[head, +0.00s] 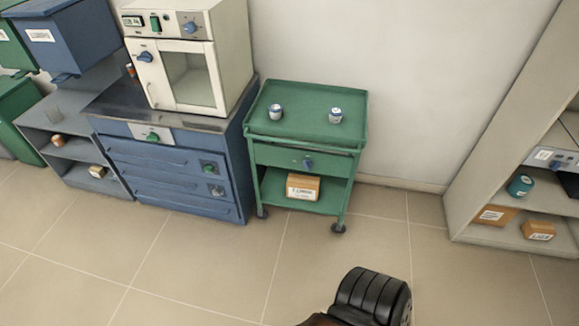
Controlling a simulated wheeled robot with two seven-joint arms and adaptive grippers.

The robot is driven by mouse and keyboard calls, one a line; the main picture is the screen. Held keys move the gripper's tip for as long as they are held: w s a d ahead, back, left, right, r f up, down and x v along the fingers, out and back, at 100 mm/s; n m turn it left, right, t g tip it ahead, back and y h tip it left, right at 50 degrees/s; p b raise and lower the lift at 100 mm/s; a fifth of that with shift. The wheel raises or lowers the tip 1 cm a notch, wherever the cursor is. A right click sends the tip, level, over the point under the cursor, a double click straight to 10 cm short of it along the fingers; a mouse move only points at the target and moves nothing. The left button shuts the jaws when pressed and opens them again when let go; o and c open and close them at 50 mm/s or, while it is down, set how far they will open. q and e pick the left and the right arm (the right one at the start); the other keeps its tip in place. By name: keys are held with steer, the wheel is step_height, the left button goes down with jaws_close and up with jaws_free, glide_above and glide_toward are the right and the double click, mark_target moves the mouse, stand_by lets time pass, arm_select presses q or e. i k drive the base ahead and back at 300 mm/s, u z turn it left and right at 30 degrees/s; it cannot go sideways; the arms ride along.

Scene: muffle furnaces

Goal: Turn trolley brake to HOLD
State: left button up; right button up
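The green trolley (352,115) stands against the wall in the middle of the head view. A blue knob (308,163) sits on the front panel below its top. I take this knob to be the brake control; its setting and any HOLD mark are too small to read. Neither of my grippers shows in this view, and nothing touches the knob.
Two small jars (276,112) stand on the trolley top, and a labelled box (303,187) lies on its lower shelf. A blue cabinet (165,179) carrying a white furnace (232,55) adjoins it at left. A shelf unit (466,205) stands right.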

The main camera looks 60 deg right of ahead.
mark_target(308, 164)
steer(key=z, duration=0.4)
steer(key=i, duration=0.65)
steer(key=z, duration=0.55)
